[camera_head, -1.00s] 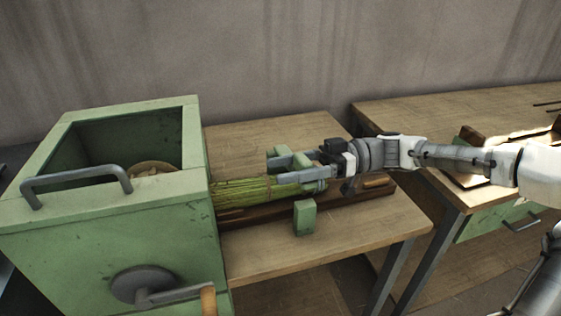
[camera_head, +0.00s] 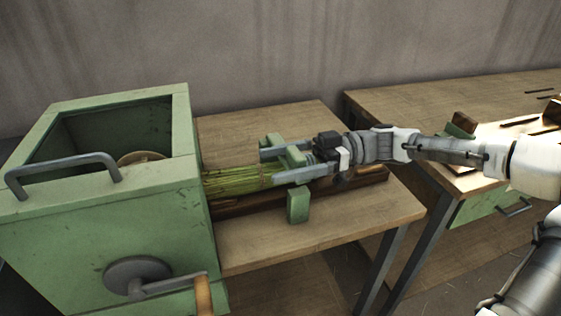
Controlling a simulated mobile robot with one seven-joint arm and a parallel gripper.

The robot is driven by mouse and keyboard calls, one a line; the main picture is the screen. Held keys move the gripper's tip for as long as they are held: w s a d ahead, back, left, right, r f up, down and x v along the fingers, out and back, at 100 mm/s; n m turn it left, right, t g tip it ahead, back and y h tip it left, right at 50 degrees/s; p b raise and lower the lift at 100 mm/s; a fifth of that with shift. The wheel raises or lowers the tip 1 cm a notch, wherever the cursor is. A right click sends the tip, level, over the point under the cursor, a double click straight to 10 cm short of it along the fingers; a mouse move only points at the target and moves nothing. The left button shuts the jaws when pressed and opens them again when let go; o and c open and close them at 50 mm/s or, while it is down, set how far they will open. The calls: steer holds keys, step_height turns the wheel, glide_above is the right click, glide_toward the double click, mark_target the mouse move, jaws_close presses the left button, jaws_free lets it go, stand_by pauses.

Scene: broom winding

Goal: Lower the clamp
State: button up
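The green clamp stands around the straw bundle on the table. The green straw bundle (camera_head: 240,179) lies level, running from the green machine to the clamp. My gripper (camera_head: 278,164) reaches in from the right at the clamp. Its two grey fingers are apart, one behind and one in front of the clamp's upper part. Whether they touch the clamp cannot be told. The broom's handle end is partly hidden by my gripper.
The green machine (camera_head: 110,238) with a grey handle and a crank (camera_head: 140,277) stands at the left. A dark wooden rail (camera_head: 370,189) lies on the table (camera_head: 270,248). A second table (camera_head: 400,101) with a drawer stands at the right. The front of the first table is clear.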

steer(key=shift+d, duration=0.1)
steer(key=p+v, duration=0.4)
steer(key=v, duration=1.3)
steer(key=shift+d+f, duration=0.1)
